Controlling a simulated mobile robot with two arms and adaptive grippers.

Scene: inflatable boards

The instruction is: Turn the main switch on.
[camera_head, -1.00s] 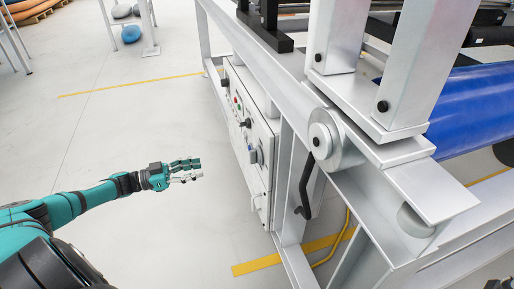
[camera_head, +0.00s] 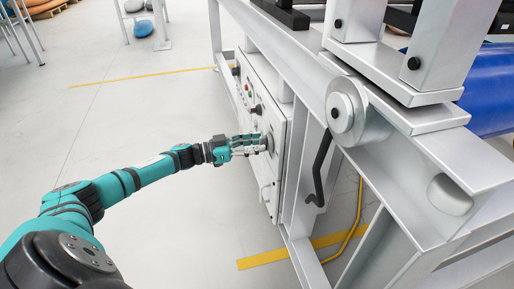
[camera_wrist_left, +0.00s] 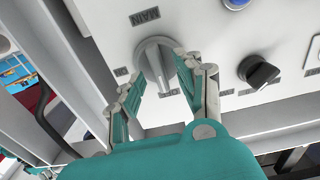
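The main switch (camera_wrist_left: 155,60) is a grey rotary knob on a pale panel, under a label reading MAIN, in the left wrist view. Its grip bar points roughly up and down in that picture, with a slight tilt. My left gripper (camera_wrist_left: 156,77) is open, with one finger on each side of the knob. The fingers look apart from the bar; contact cannot be told. In the head view my left gripper (camera_head: 262,143) is at the face of the control cabinet (camera_head: 272,187) and covers much of the switch. My right gripper is not in view.
A black knob (camera_wrist_left: 259,72) sits right of the main switch, with a blue button (camera_wrist_left: 236,3) above it. The metal machine frame (camera_head: 300,225) and a black crank handle (camera_head: 321,170) stand right of the cabinet. Open floor (camera_head: 130,120) lies to the left.

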